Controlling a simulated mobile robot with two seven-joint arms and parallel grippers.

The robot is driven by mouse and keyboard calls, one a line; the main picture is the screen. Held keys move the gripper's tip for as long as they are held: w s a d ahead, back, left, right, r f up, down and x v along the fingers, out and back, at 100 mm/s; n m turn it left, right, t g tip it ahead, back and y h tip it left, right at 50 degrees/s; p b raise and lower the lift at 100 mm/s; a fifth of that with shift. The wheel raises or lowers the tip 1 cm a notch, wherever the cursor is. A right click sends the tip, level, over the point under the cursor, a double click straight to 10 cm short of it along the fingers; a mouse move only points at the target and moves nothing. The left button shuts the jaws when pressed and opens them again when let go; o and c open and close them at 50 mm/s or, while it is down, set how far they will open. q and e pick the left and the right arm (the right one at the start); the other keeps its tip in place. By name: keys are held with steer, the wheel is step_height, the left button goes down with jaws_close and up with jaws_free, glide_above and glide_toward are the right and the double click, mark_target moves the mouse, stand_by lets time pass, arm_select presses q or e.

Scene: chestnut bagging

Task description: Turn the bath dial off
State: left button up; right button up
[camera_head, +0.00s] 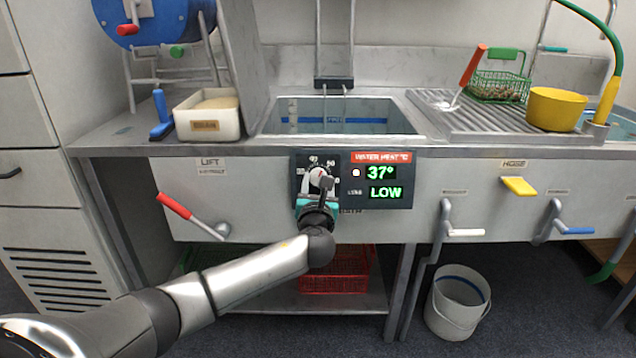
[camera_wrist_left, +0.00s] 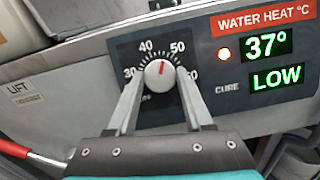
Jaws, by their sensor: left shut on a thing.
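The bath dial (camera_head: 317,173) is a round white knob on the dark control panel at the front of the sink unit. In the left wrist view the dial (camera_wrist_left: 159,72) sits between both fingers of my left gripper (camera_wrist_left: 160,82), which is shut on it. Its red mark points nearly straight up, between 40 and 50 on the scale. In the head view my left gripper (camera_head: 322,182) partly covers the dial. My right gripper is in neither view.
A red-handled LIFT lever (camera_head: 175,206) is left of the panel. A yellow HOSE pedal (camera_head: 519,186) and two cranks are to the right. The bath basin (camera_head: 285,103) is above. A white bucket (camera_head: 447,318) stands on the floor below right.

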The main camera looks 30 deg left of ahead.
arm_select(q)
jaws_close()
